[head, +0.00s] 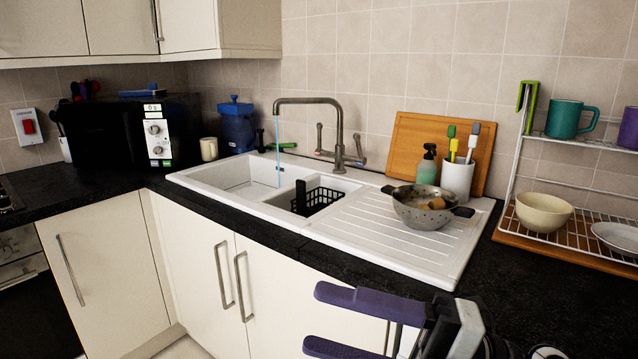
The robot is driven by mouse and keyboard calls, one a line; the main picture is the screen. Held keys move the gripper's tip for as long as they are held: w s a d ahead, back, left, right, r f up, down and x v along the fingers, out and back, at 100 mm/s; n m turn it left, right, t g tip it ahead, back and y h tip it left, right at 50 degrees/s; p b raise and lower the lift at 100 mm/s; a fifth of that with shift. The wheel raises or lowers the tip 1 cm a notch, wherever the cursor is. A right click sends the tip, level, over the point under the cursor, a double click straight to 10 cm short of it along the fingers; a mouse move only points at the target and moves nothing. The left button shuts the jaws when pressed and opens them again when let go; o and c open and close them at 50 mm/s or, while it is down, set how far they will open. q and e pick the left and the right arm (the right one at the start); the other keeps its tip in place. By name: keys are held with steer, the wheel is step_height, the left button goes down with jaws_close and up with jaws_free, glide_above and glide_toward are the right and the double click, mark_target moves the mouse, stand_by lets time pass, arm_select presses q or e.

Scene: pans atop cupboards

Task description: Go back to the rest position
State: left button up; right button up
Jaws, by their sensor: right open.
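My right gripper (322,320) shows at the bottom right of the head view. Its two purple fingers are apart with nothing between them. It is in front of the cupboard doors, below the worktop edge, and touches nothing that I can see. My left gripper is not in view. A grey speckled pan (425,212) with dark handles stands on the white drainboard (370,232), with brownish items inside that I cannot make out.
The white sink (235,178) has a running tap (338,130) and a black basket (318,200). A wire rack (575,218) with a bowl (543,211) and mugs stands at right. A microwave (130,130) sits at left. The worktop edge and cupboards (195,270) are close ahead.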

steer(key=w+d+f+m+t+h, duration=0.3)
steer(key=d+f+m+t+h, duration=0.15)
steer(key=m+t, duration=0.35)
steer(key=w+d+f+m+t+h, duration=0.35)
steer(key=f+m+t, duration=0.2)
steer(key=m, duration=0.55)
steer(key=s+d+f+m+g+h, duration=0.1)
steer(key=d+f+m+h, duration=0.15)
steer(key=f, duration=0.35)
steer(key=s+d+f+m+h, duration=0.2)
steer(key=f+m+h, duration=0.15)
steer(key=f, duration=0.25)
steer(key=s+f+m+g+h, duration=0.1)
steer(key=s+f+m+g, duration=0.2)
steer(key=s+f, duration=0.5)
steer(key=s+d+f+m+g+h, duration=0.1)
steer(key=s+f+m+g, duration=0.1)
steer(key=s+f+g, duration=0.3)
steer(key=s+f, duration=0.4)
steer(key=f, duration=0.4)
steer(key=shift+m+h, duration=0.4)
